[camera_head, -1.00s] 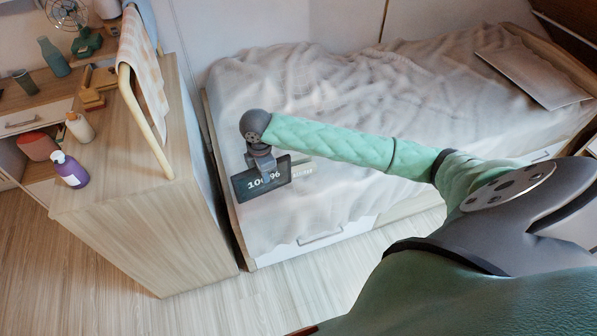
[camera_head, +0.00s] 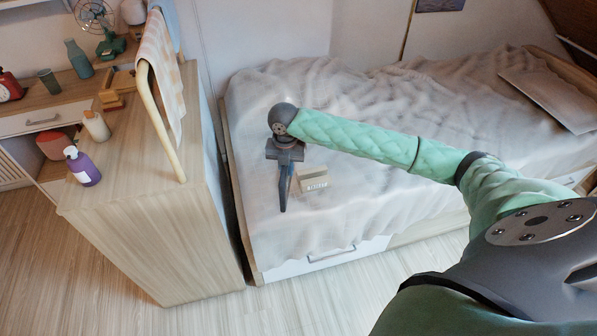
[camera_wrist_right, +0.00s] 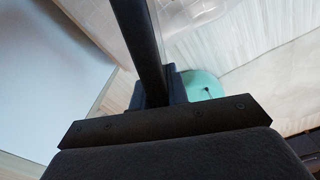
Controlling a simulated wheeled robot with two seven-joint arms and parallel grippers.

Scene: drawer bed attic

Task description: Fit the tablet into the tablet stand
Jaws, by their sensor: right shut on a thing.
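The tablet (camera_head: 283,197) is seen nearly edge-on in the head view, a thin dark shape hanging down from my right gripper (camera_head: 284,160). My right gripper is shut on its upper part. In the right wrist view the tablet (camera_wrist_right: 139,35) is a dark narrow band running up from between the fingers. The tablet stand (camera_head: 314,183), a small light wooden block with lettering on its front, rests on the bed just right of the tablet. In the picture the two are close; I cannot tell whether they touch. My left gripper is not in view.
The stand is on the bed (camera_head: 370,105), which has a wrinkled pale cover and open room around it. A wooden cabinet (camera_head: 150,235) stands close on the left, with a purple bottle (camera_head: 84,168) and a cloth-draped rail (camera_head: 160,120) on it.

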